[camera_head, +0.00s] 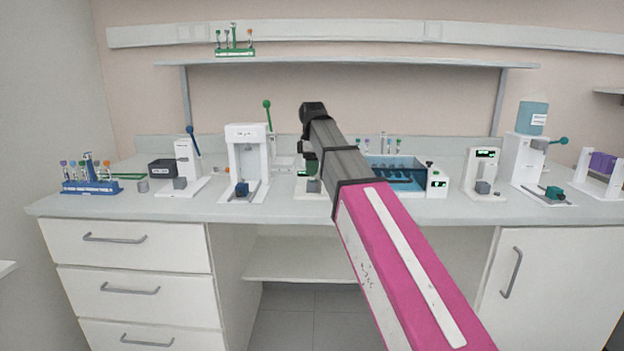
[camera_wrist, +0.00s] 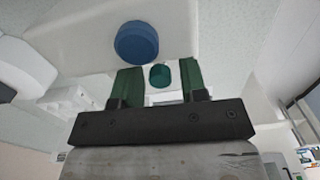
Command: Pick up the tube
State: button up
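My gripper (camera_wrist: 161,84) shows in the wrist view with two green fingers apart and a gap between them. A small round green thing (camera_wrist: 160,75) shows in that gap, with space on both sides; I cannot tell whether it is a tube's cap. In the head view my arm reaches over the bench and largely hides my gripper. Several tubes stand in a blue rack (camera_head: 92,187) at the left of the bench. Others stand in a green rack (camera_head: 235,53) on the shelf. Which tube is meant is not clear.
A larger round blue thing (camera_wrist: 137,42) is just beyond my fingers in the wrist view. White devices (camera_head: 247,150) with levers line the bench (camera_head: 150,208). A blue bath (camera_head: 400,172) stands right of my arm. A shelf (camera_head: 400,65) runs above the bench.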

jog(key=c, duration=0.5)
jog(key=shift+o, duration=0.2)
notch_tip(320, 180, up, 10)
jog(key=shift+r, duration=0.1)
jog(key=shift+f, duration=0.2)
jog(key=shift+f, duration=4.6)
